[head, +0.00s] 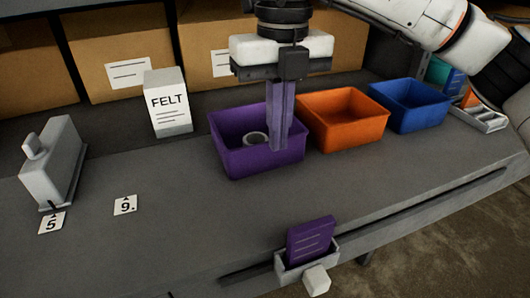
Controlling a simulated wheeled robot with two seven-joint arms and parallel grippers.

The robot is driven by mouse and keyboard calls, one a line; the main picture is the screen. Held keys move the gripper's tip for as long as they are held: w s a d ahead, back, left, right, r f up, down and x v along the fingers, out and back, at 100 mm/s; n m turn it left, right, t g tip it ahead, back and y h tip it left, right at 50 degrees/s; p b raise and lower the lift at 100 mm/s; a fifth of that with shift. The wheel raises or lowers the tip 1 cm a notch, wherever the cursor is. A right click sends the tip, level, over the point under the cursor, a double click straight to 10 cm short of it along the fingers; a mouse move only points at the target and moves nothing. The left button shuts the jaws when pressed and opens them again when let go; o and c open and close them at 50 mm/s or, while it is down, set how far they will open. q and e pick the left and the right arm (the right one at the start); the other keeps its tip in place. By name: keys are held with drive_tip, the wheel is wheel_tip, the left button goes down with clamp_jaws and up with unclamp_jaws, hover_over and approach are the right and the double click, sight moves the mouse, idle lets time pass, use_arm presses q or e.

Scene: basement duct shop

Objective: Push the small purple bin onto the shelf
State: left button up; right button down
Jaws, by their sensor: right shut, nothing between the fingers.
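The small purple bin (258,160) stands upright on the grey bench, left of the orange bin. A pale ring-shaped item (255,139) lies inside it. My right gripper (281,148) is shut and empty, pointing down at the bin's right part. Its fingertips overlap the bin's front rim near the right corner; whether they touch it I cannot tell. My left gripper is not in view. I cannot tell which surface is the shelf; cardboard boxes (120,50) stand in a row behind the bench.
An orange bin (345,135) and a blue bin (410,118) stand to the right. A white FELT box (168,115) stands to the left, with a grey block (55,170) farther left. A purple card (310,240) sits in a holder at the slotted front edge. The bench's front middle is clear.

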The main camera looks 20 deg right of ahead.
sight(269, 177)
wheel_tip(269, 177, down, 10)
drive_tip(key=shift+d, duration=0.15)
drive_tip(key=w, duration=0.1)
drive_tip(key=w+p, duration=0.1)
drive_tip(key=shift+w+r, duration=0.3)
drive_tip(key=shift+w+f, duration=0.1)
drive_tip(key=shift+w, duration=0.6)
